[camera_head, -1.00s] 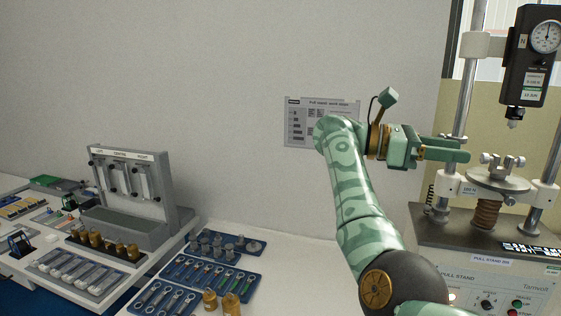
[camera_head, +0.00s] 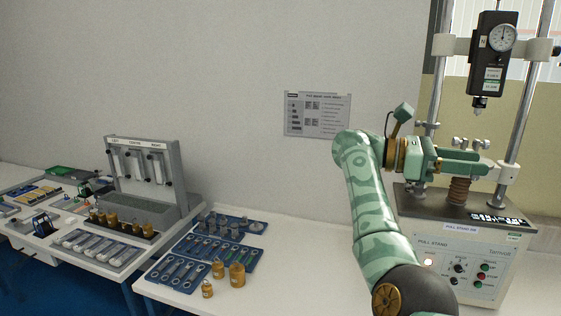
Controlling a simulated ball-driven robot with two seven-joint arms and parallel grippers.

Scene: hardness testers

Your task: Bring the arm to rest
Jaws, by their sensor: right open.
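My right arm (camera_head: 376,200), patterned in green, rises from the bottom right of the head view. Its gripper (camera_head: 478,167) points right, in front of the pull stand (camera_head: 459,252). The jaws are open, and I see nothing between them. The gripper overlaps the stand's round plate and clamp in the picture; I cannot tell whether they touch. My left gripper is not in view.
A force gauge (camera_head: 490,60) hangs above the stand's clamp. Blue trays (camera_head: 187,272) with metal parts and brass weights (camera_head: 237,274) lie on the white bench. A grey three-station rack (camera_head: 146,175) stands left. The bench between weights and arm is clear.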

